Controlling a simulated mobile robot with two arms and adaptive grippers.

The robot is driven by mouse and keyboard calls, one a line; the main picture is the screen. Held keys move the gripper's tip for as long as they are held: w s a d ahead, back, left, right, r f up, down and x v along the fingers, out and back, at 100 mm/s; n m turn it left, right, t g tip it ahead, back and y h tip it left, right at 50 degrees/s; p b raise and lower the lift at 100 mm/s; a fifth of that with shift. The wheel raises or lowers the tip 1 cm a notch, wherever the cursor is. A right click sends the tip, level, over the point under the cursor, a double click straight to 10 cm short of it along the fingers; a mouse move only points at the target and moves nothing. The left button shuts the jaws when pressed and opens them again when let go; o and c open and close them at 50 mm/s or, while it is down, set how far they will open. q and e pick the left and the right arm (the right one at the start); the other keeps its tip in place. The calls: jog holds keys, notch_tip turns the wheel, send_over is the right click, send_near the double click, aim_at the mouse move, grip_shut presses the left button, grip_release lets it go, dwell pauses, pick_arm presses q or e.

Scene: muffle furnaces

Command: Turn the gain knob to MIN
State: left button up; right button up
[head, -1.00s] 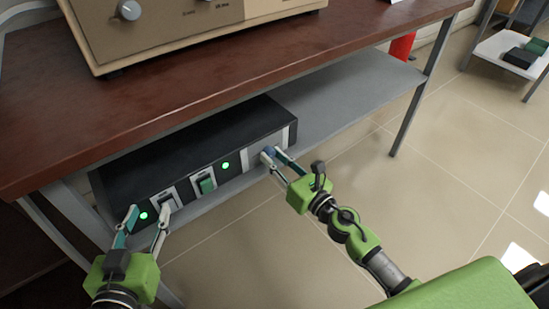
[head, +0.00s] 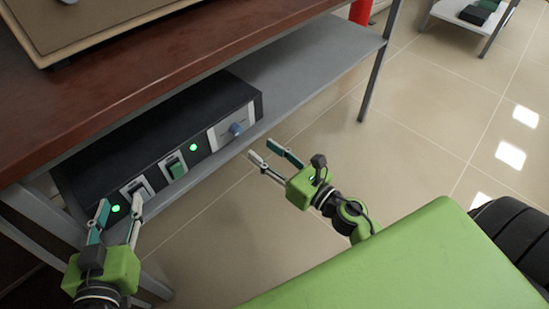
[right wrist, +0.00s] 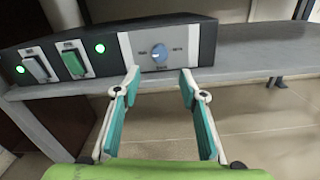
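The blue round gain knob (head: 236,129) sits on a light panel at the right end of the black control box (head: 110,160). In the right wrist view the knob (right wrist: 160,52) is centred beyond my fingers, with small labels either side too blurred to read surely; I cannot tell its pointer's direction. My right gripper (head: 264,153) is open and empty, in front of the knob and apart from it; it also shows in the right wrist view (right wrist: 160,78). My left gripper (head: 120,204) is open in front of the box's left end, by the left switch; contact is unclear.
The box stands on a grey shelf (head: 312,68) under a brown tabletop (head: 170,66). A green rocker switch (head: 175,167) and lit green lamps (head: 193,147) are left of the knob. A table leg (head: 379,70) stands right. The floor in front is free.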

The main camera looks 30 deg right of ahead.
jog(key=shift+v, duration=1.55)
